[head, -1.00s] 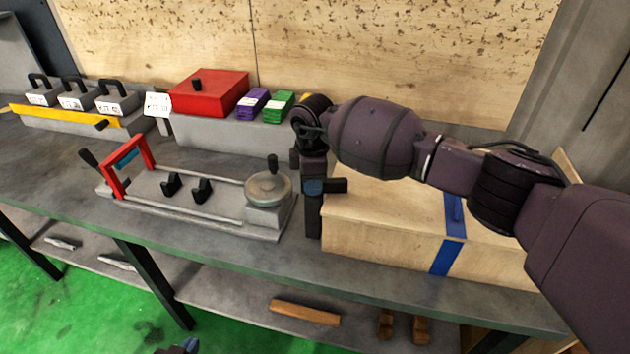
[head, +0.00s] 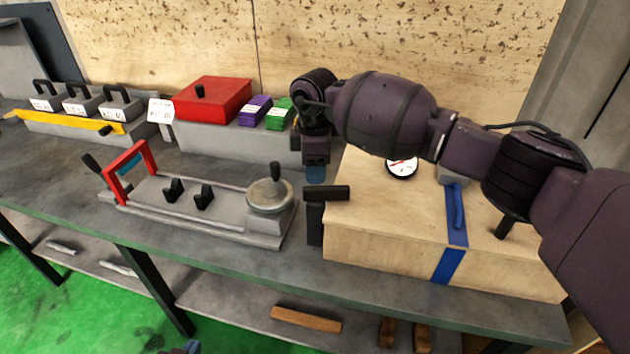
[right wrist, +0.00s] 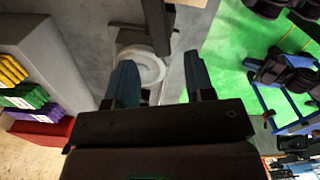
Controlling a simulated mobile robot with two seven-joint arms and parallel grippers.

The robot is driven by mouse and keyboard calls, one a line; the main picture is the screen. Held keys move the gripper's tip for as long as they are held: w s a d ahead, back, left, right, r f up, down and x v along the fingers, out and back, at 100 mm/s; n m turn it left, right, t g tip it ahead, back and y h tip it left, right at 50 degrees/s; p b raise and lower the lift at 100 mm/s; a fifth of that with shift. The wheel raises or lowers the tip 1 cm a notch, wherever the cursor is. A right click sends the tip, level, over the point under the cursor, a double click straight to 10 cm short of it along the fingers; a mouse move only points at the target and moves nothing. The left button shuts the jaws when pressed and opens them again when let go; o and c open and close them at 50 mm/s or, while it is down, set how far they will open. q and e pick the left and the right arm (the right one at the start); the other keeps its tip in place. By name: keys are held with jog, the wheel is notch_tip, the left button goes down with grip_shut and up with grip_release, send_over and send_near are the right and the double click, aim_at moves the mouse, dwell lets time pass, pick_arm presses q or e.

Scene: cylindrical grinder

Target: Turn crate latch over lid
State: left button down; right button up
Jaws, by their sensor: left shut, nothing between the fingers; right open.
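The wooden crate (head: 385,235) with its closed lid stands on the bench at right, a blue strap (head: 448,262) over its front. The black latch (head: 326,193) is a T-shaped bar on a dark post at the crate's left end. In the head view its right end overlaps the lid's corner. My right gripper (head: 316,176) is just above and behind the latch, pointing down. In the right wrist view its fingers (right wrist: 162,85) are apart, with a dark bar (right wrist: 157,25) beyond them. My left gripper (head: 188,347) barely shows at the bottom edge, shut and empty.
A red box (head: 212,100) and purple and green blocks stand behind. A gauge (head: 402,167) and black peg (head: 505,226) show at the crate's top.

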aim_at(315, 188)
notch_tip(315, 188, up, 4)
jog(key=shift+r, duration=0.2)
